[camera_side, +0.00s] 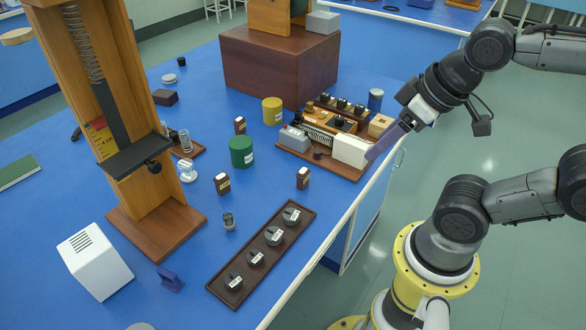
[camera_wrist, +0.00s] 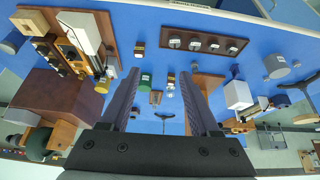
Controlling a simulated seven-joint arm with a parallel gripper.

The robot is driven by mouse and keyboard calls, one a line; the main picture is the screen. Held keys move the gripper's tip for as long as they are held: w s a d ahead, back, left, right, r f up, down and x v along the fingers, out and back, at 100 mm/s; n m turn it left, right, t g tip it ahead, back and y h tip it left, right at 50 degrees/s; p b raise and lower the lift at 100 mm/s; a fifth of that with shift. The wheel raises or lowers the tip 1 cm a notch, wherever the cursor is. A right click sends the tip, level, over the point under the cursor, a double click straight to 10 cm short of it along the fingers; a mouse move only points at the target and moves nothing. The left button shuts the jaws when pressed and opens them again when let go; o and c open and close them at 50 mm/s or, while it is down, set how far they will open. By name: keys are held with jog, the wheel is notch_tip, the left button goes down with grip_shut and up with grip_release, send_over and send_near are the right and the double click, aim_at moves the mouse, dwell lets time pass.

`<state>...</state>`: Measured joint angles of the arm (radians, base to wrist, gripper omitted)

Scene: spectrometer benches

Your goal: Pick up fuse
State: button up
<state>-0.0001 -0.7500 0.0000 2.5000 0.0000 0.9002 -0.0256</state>
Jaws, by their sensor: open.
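I cannot tell for sure which object is the fuse. A small grey cylinder with a dark base (camera_side: 228,221) stands on the blue bench left of the slotted tray; it may be the fuse. Small dark brown labelled blocks stand nearby: one near the tray (camera_side: 303,178), one left of it (camera_side: 222,183), and one farther back (camera_side: 239,126). My gripper (camera_side: 372,154) hangs at the bench's right edge, by the white block on the wooden instrument board. In the wrist view my gripper (camera_wrist: 158,72) is open, with nothing held between its two long fingers.
The wooden instrument board (camera_side: 348,172) lies near the right edge. A dark tray (camera_side: 217,284) holds several round weights. Green (camera_side: 241,152) and yellow (camera_side: 272,111) cylinders, a tall wooden spring stand (camera_side: 153,238) and a white box (camera_side: 95,261) also stand here.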

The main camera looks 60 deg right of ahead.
jog(key=n+g+h, duration=0.5)
jog(key=n, duration=1.3)
send_over(303, 171)
jog(key=a, duration=0.2)
jog(key=f, duration=1.8)
jog(key=shift+w+a+f, duration=0.1)
jog(key=shift+a, duration=0.1)
jog(key=shift+x, duration=3.1)
jog(key=shift+s, duration=0.2)
grip_shut()
